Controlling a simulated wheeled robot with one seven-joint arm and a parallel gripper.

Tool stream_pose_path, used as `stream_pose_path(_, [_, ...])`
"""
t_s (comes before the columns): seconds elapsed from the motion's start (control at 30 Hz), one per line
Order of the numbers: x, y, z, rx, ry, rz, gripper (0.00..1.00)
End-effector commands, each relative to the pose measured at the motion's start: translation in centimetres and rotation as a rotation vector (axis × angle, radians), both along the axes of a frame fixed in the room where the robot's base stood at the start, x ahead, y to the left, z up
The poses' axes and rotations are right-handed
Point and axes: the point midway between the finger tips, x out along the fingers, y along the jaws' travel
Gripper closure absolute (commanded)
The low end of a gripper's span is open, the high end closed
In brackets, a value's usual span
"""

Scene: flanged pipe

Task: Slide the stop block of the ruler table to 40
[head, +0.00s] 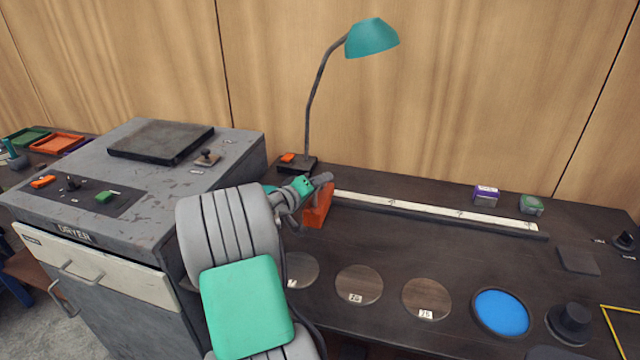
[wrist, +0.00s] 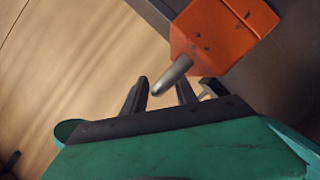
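The orange stop block (head: 318,208) is at the left end of the pale ruler strip (head: 440,210) in the head view. In the wrist view the block (wrist: 225,38) is at the top right, with a grey rounded handle (wrist: 172,76) sticking out of it. My gripper (head: 322,179) is over the block in the head view and hides part of it. In the wrist view my gripper (wrist: 160,95) has its dark fingers apart, with the handle's tip showing between them. I cannot tell whether a finger touches the handle. The ruler's numbers are too small to read.
A teal lamp (head: 371,38) stands behind the ruler's left end, and a grey dryer (head: 150,200) is at left. A purple box (head: 486,195) and a green tin (head: 531,205) sit behind the ruler. Round discs (head: 359,284) lie in front. The ruler's length looks clear.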

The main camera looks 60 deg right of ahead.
Motion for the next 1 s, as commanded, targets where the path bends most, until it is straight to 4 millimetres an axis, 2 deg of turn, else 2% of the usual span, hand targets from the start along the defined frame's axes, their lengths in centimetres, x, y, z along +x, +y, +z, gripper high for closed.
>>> stream_pose_path(0.03, [0.01, 0.01, -0.01, 0.000, 0.000, 0.000, 0.66])
stream_pose_path(0.47, [0.00, 0.04, 0.00, 0.000, 0.000, 0.000, 1.00])
stream_pose_path(1.0, [0.00, 0.05, -0.01, 0.001, 0.000, -0.001, 1.00])
